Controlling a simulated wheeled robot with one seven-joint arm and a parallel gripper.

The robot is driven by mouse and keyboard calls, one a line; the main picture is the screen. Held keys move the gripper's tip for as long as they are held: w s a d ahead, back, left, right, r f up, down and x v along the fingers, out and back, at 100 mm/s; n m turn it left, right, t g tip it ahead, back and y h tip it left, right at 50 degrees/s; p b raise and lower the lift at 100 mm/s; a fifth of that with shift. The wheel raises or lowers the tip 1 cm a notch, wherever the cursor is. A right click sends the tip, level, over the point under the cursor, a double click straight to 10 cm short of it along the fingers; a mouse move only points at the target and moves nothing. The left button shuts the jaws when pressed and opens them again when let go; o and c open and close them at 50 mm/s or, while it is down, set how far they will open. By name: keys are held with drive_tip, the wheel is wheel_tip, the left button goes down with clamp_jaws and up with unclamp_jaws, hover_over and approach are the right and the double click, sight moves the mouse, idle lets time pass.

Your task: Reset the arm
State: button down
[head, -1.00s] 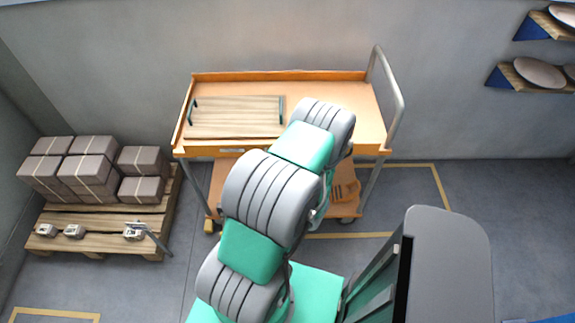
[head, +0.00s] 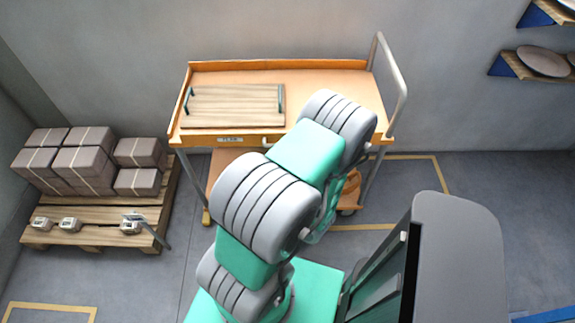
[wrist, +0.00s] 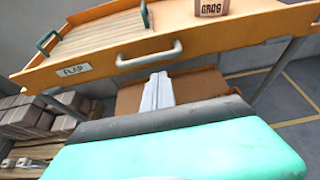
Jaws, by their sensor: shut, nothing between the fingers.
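My arm, grey and green, rises in front of the cart in the head view. My gripper (wrist: 158,92) shows in the wrist view as two pale fingers close together, with nothing between them. It is in front of the orange cart (wrist: 205,46), below the drawer handle (wrist: 148,55) and over the lower shelf, apart from the handle as far as I can see. In the head view the gripper is hidden behind my arm. The cart (head: 330,78) carries a wooden tray (head: 235,104) with dark green handles on its left part.
A pallet (head: 90,228) with stacked boxes (head: 80,160) stands left of the cart. Wall shelves with plates (head: 543,60) are at the upper right. A grey rail (head: 388,70) rises at the cart's right end. A block marked "GROG" (wrist: 212,7) sits on the cart.

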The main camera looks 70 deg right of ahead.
drive_tip(key=w+a+r+n+t+y, duration=0.2)
drive_tip(key=w+a+r+n+y, duration=0.15)
drive_tip(key=w+a+n, duration=0.4)
drive_tip(key=w+a+r+n+t+y, duration=0.25)
drive_tip(key=w+a+n+y, duration=0.2)
drive_tip(key=w+n, duration=0.5)
drive_tip(key=w+a+r+n+t+y, duration=0.1)
drive_tip(key=w+a+r+n+y, duration=0.2)
drive_tip(key=w+a+n, duration=0.45)
drive_tip(key=w+a+r+n+g+y, duration=0.1)
drive_tip(key=w+a+r+n+g, duration=0.15)
drive_tip(key=a+n, duration=0.45)
drive_tip(key=w+a+r+n+g+y, duration=0.1)
drive_tip(key=a+r+n, duration=0.2)
drive_tip(key=a+n, duration=0.35)
drive_tip(key=s+a+r+n+g, duration=0.2)
drive_tip(key=s+a+r+n, duration=0.4)
drive_tip(key=a+r+n, duration=0.3)
drive_tip(key=n, duration=0.3)
drive_tip(key=shift+s+r+g+h, duration=0.25)
drive_tip(key=shift+s+g+h, duration=0.05)
drive_tip(key=shift+a, duration=0.1)
